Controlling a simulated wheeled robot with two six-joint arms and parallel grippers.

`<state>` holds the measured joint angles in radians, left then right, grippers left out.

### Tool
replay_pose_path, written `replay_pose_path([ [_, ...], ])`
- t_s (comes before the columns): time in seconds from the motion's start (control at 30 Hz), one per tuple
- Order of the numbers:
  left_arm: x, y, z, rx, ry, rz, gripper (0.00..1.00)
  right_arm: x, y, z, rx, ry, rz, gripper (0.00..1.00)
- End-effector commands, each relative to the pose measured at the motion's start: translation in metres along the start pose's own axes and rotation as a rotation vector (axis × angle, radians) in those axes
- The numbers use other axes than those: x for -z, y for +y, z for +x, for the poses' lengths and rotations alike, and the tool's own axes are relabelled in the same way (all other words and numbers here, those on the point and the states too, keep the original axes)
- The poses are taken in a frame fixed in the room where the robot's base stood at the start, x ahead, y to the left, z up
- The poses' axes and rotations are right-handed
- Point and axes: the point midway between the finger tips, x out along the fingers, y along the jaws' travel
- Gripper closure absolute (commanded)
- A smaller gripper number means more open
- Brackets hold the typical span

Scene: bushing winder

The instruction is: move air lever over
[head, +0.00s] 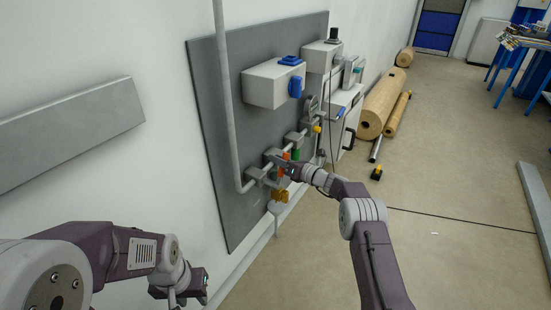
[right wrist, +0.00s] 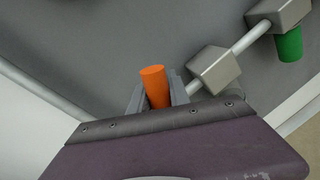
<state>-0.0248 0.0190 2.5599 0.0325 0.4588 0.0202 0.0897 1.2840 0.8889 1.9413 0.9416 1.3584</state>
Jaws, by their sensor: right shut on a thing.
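An orange lever (head: 282,172) sits on the pipe run of the grey wall panel. In the right wrist view the orange lever (right wrist: 155,85) stands between the two fingers of my right gripper (right wrist: 158,98), which is shut on it. In the head view my right gripper (head: 286,166) reaches the panel from the right and partly covers the lever and its valve block. A green lever (right wrist: 289,45) hangs from a separate grey block to the upper right. My left gripper (head: 188,294) is low at the left, away from the panel, and its fingers cannot be made out.
The grey panel (head: 222,130) carries a white box (head: 268,85) with blue parts, a vertical pipe (head: 231,110) and a brass fitting (head: 280,196). Brown rolls (head: 381,104) lie along the wall beyond. The floor (head: 450,190) right of my right arm is mostly clear.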

Motion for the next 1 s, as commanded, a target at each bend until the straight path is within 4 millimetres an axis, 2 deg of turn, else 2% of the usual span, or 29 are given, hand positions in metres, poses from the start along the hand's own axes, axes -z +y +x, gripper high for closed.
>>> replay_pose_path([
  [0.3,-0.0003,-0.0001,0.0027,0.0,0.0,0.0,0.64,0.002,-0.012,0.0017,0.002,0.021,0.112,1.0],
  [0.8,-0.0003,-0.0001,0.003,0.0,0.0,0.0,0.64,0.0023,-0.0135,0.0021,0.002,0.025,0.134,1.0],
  [0.83,-0.0003,-0.0001,0.003,0.0,0.0,0.0,0.64,0.0023,-0.0135,0.0021,0.002,0.025,0.134,0.75],
  [0.9,-0.0003,-0.0001,0.003,0.0,0.0,0.0,0.64,0.0022,-0.0134,0.0021,0.002,0.026,0.134,0.56],
  [1.0,-0.0004,-0.0001,0.003,0.0,0.0,0.0,0.64,0.0021,-0.0132,0.0022,0.001,0.025,0.133,0.56],
])
